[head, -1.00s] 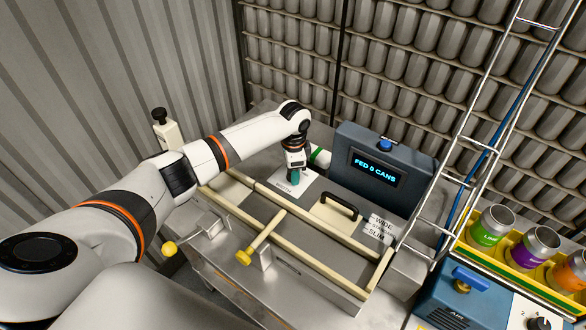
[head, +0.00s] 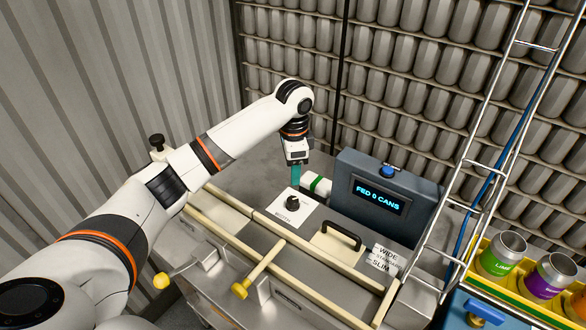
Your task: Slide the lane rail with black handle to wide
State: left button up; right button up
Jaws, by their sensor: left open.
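The lane rail's black handle (head: 342,236) stands on a cream plate (head: 322,246) at the middle of the machine top. A label (head: 386,260) reading WIDE, a blurred middle line and SLIM lies just right of it. My left gripper (head: 295,184) points down above a black knob (head: 292,203) on a white card, left of and behind the handle. It is open and holds nothing; its fingertips are apart from the handle. My right gripper is not in view.
A grey display box (head: 386,194) reading FED 0 CANS stands behind the handle. A metal ladder frame (head: 470,175) rises at the right, beside colourful cans (head: 502,254). Yellow-knobbed levers (head: 240,291) stick out at the front.

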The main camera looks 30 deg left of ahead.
aim_at(339, 248)
jog(key=k, duration=1.5)
